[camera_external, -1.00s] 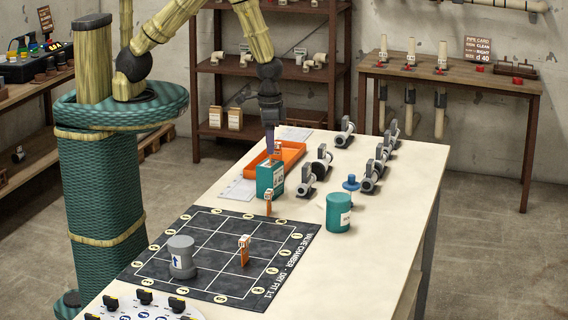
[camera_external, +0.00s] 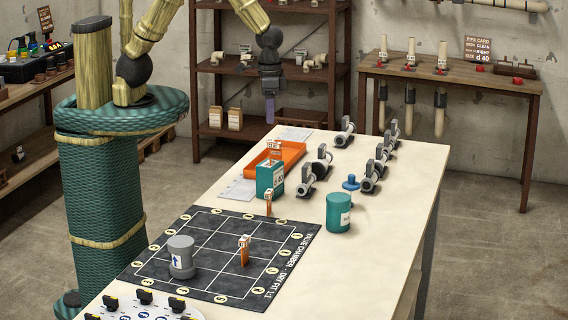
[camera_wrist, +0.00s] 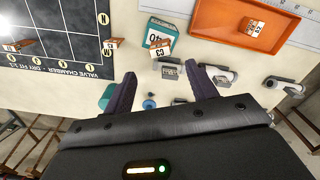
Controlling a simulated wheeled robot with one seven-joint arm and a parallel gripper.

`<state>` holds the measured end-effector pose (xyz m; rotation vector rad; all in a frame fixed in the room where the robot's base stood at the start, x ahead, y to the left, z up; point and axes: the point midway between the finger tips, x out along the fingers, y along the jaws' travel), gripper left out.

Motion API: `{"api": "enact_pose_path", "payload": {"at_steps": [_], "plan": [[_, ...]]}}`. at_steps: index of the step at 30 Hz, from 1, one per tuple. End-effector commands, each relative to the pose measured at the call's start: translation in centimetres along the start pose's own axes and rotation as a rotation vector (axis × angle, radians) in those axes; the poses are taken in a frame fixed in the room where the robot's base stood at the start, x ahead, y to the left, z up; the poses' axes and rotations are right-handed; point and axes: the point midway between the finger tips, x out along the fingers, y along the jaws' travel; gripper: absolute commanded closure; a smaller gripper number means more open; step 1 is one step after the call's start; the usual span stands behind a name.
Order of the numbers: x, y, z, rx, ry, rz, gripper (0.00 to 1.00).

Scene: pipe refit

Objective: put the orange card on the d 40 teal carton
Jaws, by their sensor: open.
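The teal carton (camera_external: 263,184) stands on the table beside the orange tray; in the wrist view its top (camera_wrist: 150,29) shows a 40 label. An orange card with a white C3 tag (camera_wrist: 162,47) overlaps the carton's edge in the wrist view. In the external view the orange card (camera_external: 269,162) appears to stand upright on the carton's top; the exact contact is hard to see. My gripper (camera_external: 270,119) is open and empty, above and clear of the card. Its spread fingers (camera_wrist: 161,74) show in the wrist view with nothing between them.
Similar tagged cards stand in the orange tray (camera_external: 292,158), at the grid mat's edge (camera_external: 268,203) and on the mat (camera_external: 244,250). A grey cylinder (camera_external: 181,258) is also on the mat. A teal canister (camera_external: 338,213), blue knob (camera_external: 351,183) and several grey fittings (camera_external: 344,131) stand right of the carton.

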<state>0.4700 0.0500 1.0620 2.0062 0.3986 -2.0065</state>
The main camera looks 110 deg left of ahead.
Motion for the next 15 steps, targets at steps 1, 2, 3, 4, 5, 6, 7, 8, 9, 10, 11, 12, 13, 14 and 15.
{"api": "enact_pose_path", "payload": {"at_steps": [1,2,3,4,5,6,7,8,9,10,11,12,13,14,15], "plan": [[0.0,0.0,0.0,0.000,0.000,0.000,0.43],[0.0,0.0,0.0,0.000,0.000,0.000,0.43],[0.0,0.0,0.0,0.000,0.000,0.000,0.43],[0.0,0.0,0.0,0.000,0.000,0.000,0.43],[0.0,0.0,0.0,0.000,0.000,0.000,0.43],[0.0,0.0,0.1,0.002,0.001,0.000,0.43],[-0.1,0.0,0.2,0.004,0.002,0.001,0.43],[-0.2,0.0,0.4,0.009,0.005,0.002,0.43],[-0.5,0.1,0.7,0.020,0.011,0.005,0.43],[-0.8,0.1,1.1,0.030,0.019,0.008,0.43],[-1.1,0.2,1.6,0.044,0.026,0.011,0.43],[-1.6,0.3,2.4,0.067,0.039,0.016,0.43],[-2.0,0.3,3.0,0.087,0.052,0.020,0.43],[-2.4,0.3,3.8,0.108,0.064,0.024,0.43],[-3.0,0.4,5.0,0.142,0.085,0.029,0.43]]}}
